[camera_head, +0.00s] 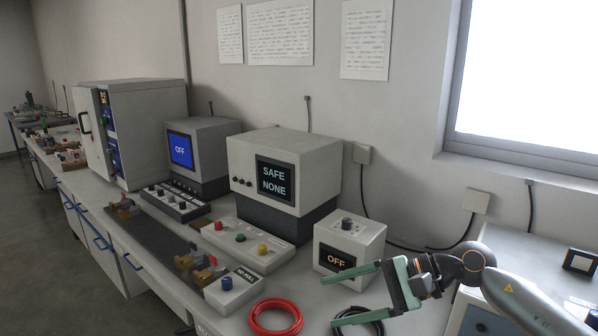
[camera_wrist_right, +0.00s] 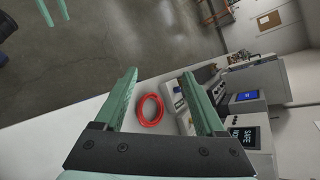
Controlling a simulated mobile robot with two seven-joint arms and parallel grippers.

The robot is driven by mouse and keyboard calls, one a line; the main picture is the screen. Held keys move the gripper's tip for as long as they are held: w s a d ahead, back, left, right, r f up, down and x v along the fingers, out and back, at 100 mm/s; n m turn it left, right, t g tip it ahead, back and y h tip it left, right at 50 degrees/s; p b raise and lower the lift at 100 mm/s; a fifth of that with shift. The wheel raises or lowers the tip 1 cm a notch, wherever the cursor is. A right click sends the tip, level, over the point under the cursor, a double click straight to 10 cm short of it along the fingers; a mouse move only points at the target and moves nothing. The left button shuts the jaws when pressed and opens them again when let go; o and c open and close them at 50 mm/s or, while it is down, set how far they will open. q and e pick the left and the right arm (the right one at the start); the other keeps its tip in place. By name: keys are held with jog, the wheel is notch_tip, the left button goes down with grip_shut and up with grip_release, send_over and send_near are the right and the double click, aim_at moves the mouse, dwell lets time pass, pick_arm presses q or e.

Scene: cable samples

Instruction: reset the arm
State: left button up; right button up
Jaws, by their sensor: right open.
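My right arm comes in from the lower right in the head view. Its green gripper (camera_head: 330,299) is open and empty, with its fingers pointing left above the bench, in front of the white box reading OFF (camera_head: 349,245). The right wrist view shows the same gripper (camera_wrist_right: 160,78) with its fingers wide apart. A red cable coil (camera_head: 275,316) lies on the bench left of it; this coil (camera_wrist_right: 150,110) shows between the fingers in the wrist view. A black cable coil (camera_head: 358,322) lies partly hidden under the gripper. Green finger-like parts at the wrist view's upper left may be my left gripper.
The tester reading SAFE NONE (camera_head: 285,172), a button panel (camera_head: 240,240), a fixture with a blue button (camera_head: 232,288) and a grey cabinet (camera_head: 150,130) stand along the bench. Wall cables hang behind the OFF box. The floor aisle at left is clear.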

jog(key=a+r+m+t+y, duration=0.6)
jog(key=m+t, duration=0.3)
jog(key=m, duration=0.7)
jog(key=d+f+m+t+h, duration=0.3)
jog(key=d+f+m+h, duration=0.4)
jog(key=m, duration=0.8)
jog(key=d+f+m+t+h, duration=0.3)
jog(key=d+f+m+h, duration=0.2)
jog(key=d+m+h, duration=0.65)
jog(key=s+f+m+g, duration=0.5)
jog(key=s+f+m, duration=0.2)
jog(key=f+m, duration=0.2)
jog(key=s+f+m+g, duration=0.4)
jog(key=s+f+g, duration=0.1)
jog(key=s, duration=0.5)
jog(key=s+f+m+g, duration=0.4)
jog(key=s+f, duration=0.2)
jog(key=s, duration=0.4)
jog(key=w+a+f+t+y, duration=0.1)
jog(key=w+a+f+t, duration=0.1)
jog(key=f, duration=0.3)
jog(key=w+a+f+t+y, duration=0.1)
jog(key=w+f+t, duration=0.2)
jog(key=f, duration=0.2)
jog(key=shift+a+f+t, duration=0.2)
jog(key=shift+a+t, duration=0.15)
jog(key=shift+t, duration=0.05)
